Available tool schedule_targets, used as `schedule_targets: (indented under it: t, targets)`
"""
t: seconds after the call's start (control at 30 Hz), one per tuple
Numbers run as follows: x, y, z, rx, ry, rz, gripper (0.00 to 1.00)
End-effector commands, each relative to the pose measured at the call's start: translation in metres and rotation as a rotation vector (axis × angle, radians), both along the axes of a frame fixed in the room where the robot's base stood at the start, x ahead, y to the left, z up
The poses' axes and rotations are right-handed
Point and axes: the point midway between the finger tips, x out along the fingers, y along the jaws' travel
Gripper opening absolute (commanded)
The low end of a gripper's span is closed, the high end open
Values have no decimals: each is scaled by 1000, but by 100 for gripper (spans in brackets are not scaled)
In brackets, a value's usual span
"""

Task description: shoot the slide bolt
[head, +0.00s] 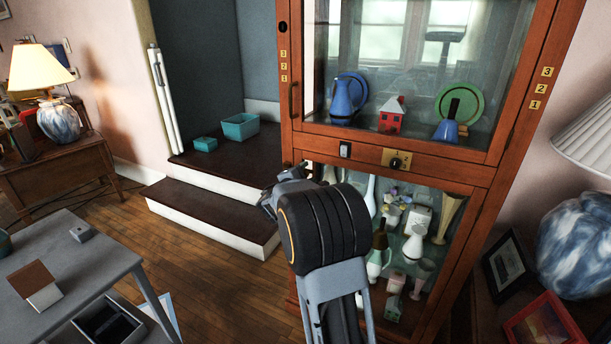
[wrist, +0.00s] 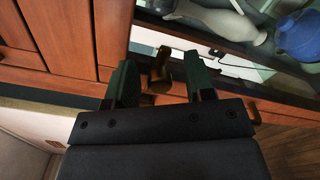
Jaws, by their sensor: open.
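A small dark brass fitting (wrist: 160,72) on the cabinet's wooden frame shows in the wrist view; it may be the slide bolt, but its shape is too dim to be sure. My gripper (wrist: 159,62) is open, with its two dark fingers on either side of this fitting. I see no clear contact, and the fingers hold nothing. In the head view my gripper is at the left edge of the wooden curio cabinet (head: 438,150), by the top of its lower glass door. My arm hides part of that door, and the fitting cannot be made out there.
The cabinet's middle rail carries a brass lock plate (head: 395,160) and a small switch-like piece (head: 345,150). Vases and figurines stand behind the glass. Dark-topped steps (head: 215,205) with teal boxes are at left. A grey table (head: 60,255) stands front left, with open floor between.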

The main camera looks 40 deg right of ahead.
Motion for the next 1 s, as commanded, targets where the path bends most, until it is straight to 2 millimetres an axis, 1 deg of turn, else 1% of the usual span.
schedule_targets:
  t: [0.13,0.63,0.8,1.0]
  targets:
    - [0,0,0,0,0,0,48]
    - [0,0,-1,0,2,0,0]
    - [1,1,-1,0,3,0,0]
    - [26,14,-2,-2,5,3,0]
